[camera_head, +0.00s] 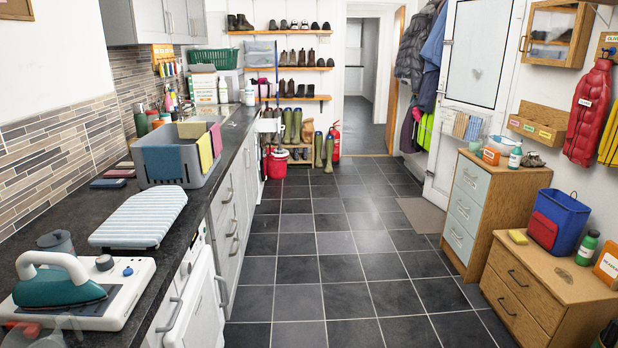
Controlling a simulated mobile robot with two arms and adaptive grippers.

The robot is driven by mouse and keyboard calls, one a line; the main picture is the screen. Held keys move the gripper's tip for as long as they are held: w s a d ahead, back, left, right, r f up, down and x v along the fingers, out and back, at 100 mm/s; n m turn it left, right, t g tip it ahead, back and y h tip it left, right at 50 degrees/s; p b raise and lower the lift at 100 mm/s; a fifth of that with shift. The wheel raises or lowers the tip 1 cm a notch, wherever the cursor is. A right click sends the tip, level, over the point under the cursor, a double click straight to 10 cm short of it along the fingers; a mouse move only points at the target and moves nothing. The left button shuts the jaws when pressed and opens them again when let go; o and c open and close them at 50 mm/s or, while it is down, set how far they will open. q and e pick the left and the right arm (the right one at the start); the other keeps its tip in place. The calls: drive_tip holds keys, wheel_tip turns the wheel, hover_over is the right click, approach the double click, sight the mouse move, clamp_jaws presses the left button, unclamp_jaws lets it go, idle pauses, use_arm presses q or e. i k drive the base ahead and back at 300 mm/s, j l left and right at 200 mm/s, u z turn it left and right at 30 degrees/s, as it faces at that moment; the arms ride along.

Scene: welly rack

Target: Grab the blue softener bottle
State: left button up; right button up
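I cannot make out a bottle that is clearly the blue softener bottle. A green bottle with a white label (587,248) stands on the low wooden drawers at the front right. Pale bottles (223,91) stand at the far end of the left counter, too small to read.
The left counter (95,225) carries an iron (62,282), a striped ironing pad (140,216) and a grey basket with cloths (205,182). A blue bin (567,213) stands on the low drawers (515,292). The dark tiled floor (345,255) between is clear.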

sight(249, 90)
drive_tip(key=i+l, duration=0.1)
drive_tip(key=i, duration=5.6)
drive_tip(key=i+l+u, duration=0.2)
drive_tip(key=i+u, duration=0.15)
drive_tip(key=i, duration=0.25)
drive_tip(key=i+l+u, duration=0.35)
drive_tip(key=i, duration=0.2)
drive_tip(key=i+l+u, duration=0.35)
drive_tip(key=i+l, duration=0.1)
drive_tip(key=i, duration=1.15)
